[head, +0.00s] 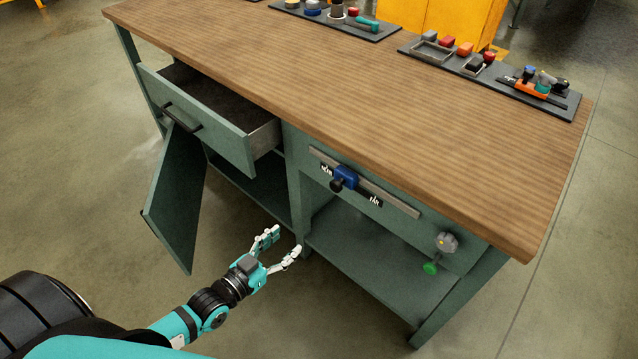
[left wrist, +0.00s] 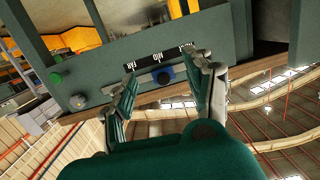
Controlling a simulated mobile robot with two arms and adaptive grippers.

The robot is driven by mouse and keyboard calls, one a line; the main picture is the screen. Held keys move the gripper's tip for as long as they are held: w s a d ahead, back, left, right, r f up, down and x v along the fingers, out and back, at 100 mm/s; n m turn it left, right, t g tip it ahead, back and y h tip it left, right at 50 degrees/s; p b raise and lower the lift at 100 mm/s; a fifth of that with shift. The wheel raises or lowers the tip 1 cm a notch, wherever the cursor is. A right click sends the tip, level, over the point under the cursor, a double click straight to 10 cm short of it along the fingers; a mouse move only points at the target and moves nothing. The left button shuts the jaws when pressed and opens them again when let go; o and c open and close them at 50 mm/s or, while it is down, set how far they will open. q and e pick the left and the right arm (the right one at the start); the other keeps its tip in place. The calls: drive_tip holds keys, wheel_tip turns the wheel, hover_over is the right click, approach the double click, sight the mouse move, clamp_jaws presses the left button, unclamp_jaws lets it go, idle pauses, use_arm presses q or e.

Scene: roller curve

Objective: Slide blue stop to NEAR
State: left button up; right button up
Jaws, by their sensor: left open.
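The blue stop (head: 345,177) sits on a grey rail (head: 402,204) on the bench's front. In the head view, it stands between a left label (head: 326,170) and a right label (head: 376,200), whose words are hard to read there. In the left wrist view, which is upside down, the blue stop (left wrist: 165,75) shows under a label strip (left wrist: 157,56) reading FAR, MID and NEAR, towards MID and NEAR. My left gripper (head: 286,241) is open and empty, below and in front of the stop, not touching it. My right gripper is not in view.
A drawer (head: 215,130) stands open at the left, with an open cabinet door (head: 177,198) below it. A grey knob (head: 446,242) and a green button (head: 430,268) stick out right of the rail. Trays with parts lie on the bench top (head: 330,85). The floor in front is clear.

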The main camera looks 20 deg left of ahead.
use_arm(q)
wheel_tip(320, 180, up, 6)
drive_tip(key=d+t+h, duration=0.1)
approach(334, 187)
drive_tip(key=x, duration=0.9)
drive_tip(key=shift+w, duration=0.15)
drive_tip(key=shift+w+d, duration=0.25)
drive_tip(key=shift+w, duration=0.4)
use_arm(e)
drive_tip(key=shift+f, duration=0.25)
use_arm(q)
drive_tip(key=shift+c, duration=0.2)
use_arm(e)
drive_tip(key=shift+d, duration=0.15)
use_arm(q)
drive_tip(key=shift+c, duration=1.1)
clamp_jaws()
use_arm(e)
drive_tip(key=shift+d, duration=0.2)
